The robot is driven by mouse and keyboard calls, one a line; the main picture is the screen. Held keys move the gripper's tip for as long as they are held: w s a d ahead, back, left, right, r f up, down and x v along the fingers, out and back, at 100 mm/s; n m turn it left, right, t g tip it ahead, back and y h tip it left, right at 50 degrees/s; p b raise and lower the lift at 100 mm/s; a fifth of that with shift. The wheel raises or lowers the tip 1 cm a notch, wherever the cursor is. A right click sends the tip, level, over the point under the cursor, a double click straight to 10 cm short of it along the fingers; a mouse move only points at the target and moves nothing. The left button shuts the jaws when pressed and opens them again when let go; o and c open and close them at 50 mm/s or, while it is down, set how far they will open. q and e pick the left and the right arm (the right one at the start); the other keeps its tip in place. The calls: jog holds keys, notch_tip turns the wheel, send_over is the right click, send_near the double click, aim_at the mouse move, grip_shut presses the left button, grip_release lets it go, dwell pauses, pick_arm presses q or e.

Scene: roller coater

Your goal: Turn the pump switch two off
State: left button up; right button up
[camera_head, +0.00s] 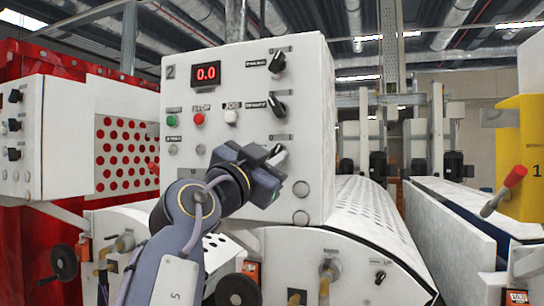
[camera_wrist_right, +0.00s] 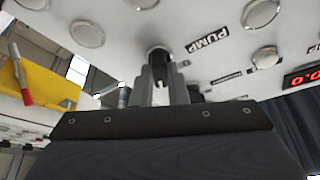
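The control panel (camera_head: 240,190) marked 2 is white, with a red display reading 0.0. The pump switch (camera_wrist_right: 158,54) is a dark round knob beside the PUMP label in the right wrist view. In the head view my right gripper (camera_head: 277,155) is at the lowest knob in the panel's right column and hides most of it. In the right wrist view the fingers (camera_wrist_right: 160,80) stand close together on both sides of this knob and appear shut on it. The switch's exact angle is hidden. My left gripper is not in view.
Two black knobs (camera_head: 278,62) (camera_head: 278,106) sit above on the same panel. Green, red and white buttons (camera_head: 199,119) are to their left. A perforated roller cover (camera_head: 365,205) is at the right, and a yellow box with a red-handled lever (camera_head: 514,177) stands farther right.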

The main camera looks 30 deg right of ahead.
grip_shut()
jog(key=n+t+y+b, duration=0.1)
jog(key=n, duration=0.3)
jog(key=n+t+y+b, duration=0.1)
jog(key=n+t, duration=0.1)
jog(key=n, duration=0.2)
jog(key=n+t+y+b, duration=0.1)
jog(key=n+t, duration=0.1)
jog(key=n, duration=0.1)
jog(key=shift+s+n, duration=0.1)
jog(key=shift+n, duration=0.3)
jog(key=shift+d+r+n+t+y+p, duration=0.1)
jog(key=shift+n+t+y+p, duration=0.35)
jog(key=shift+n, duration=0.9)
jog(key=shift+n+t+y+p, duration=0.15)
jog(key=shift+n+t+y, duration=0.45)
jog(key=shift+n, duration=0.75)
jog(key=shift+n+y, duration=0.3)
jog(key=shift+y, duration=0.05)
